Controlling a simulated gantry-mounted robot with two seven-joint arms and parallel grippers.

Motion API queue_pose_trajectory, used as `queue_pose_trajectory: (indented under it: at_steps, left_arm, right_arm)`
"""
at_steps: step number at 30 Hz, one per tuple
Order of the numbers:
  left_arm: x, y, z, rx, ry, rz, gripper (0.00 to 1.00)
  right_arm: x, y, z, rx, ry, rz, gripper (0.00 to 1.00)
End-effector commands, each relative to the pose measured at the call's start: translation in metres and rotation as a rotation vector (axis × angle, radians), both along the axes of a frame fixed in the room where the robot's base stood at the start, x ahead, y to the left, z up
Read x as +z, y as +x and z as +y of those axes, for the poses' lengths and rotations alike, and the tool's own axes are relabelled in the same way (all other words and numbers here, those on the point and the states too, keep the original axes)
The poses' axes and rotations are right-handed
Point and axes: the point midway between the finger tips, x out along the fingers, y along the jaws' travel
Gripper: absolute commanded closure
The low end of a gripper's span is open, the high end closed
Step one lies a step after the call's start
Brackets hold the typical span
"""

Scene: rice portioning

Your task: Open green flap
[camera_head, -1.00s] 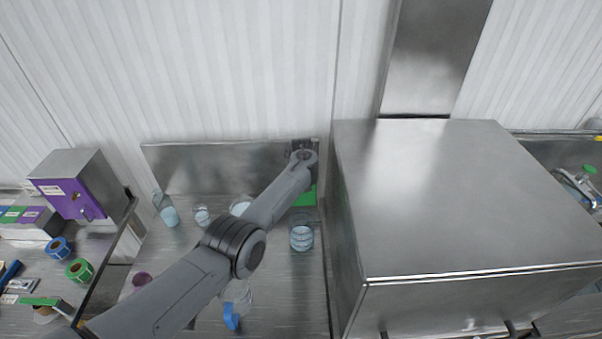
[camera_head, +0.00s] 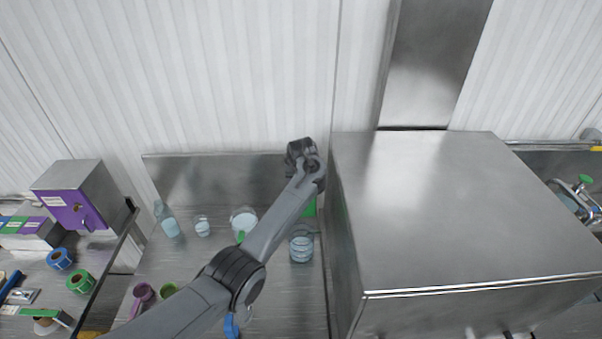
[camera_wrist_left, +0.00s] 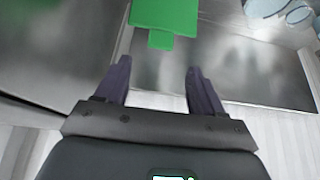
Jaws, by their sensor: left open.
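The green flap (camera_wrist_left: 165,16) shows at the top of the left wrist view, with a small green tab (camera_wrist_left: 160,39) at its lower edge. My left gripper (camera_wrist_left: 161,76) is open and empty, its dark fingers pointing toward the tab and apart from it. In the head view only a green strip (camera_head: 310,207) shows beside the steel box, partly hidden by my left arm. The left gripper itself is hidden there behind the wrist. My right gripper is not in view.
A large steel box (camera_head: 455,215) stands right of the arm. Stacked clear containers (camera_head: 301,245), a jar (camera_head: 243,221) and a bottle (camera_head: 168,220) stand on the steel counter. A purple-fronted box (camera_head: 73,208) is at the left. A steel backsplash (camera_head: 215,176) lies behind.

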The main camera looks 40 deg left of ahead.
Motion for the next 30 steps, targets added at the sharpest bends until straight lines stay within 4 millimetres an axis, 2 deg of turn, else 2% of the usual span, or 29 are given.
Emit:
queue_pose_trajectory:
  at_steps: [6,12,24,28,30]
  left_arm:
    - [0.02,-0.008,-0.006,0.0,0.003,0.0,0.32]
    - [0.024,-0.01,-0.009,-0.001,0.0,0.0,0.32]
    - [0.023,-0.011,-0.009,-0.003,0.001,0.001,0.32]
    - [0.012,-0.015,-0.014,-0.025,0.005,0.008,0.32]
    - [0.0,-0.021,-0.021,-0.052,0.008,0.015,0.32]
  right_arm:
    - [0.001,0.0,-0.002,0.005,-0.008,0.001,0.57]
    - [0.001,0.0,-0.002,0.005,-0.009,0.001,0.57]
    - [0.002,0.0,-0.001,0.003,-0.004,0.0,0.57]
    - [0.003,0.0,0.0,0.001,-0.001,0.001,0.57]
    - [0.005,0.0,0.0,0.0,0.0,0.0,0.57]
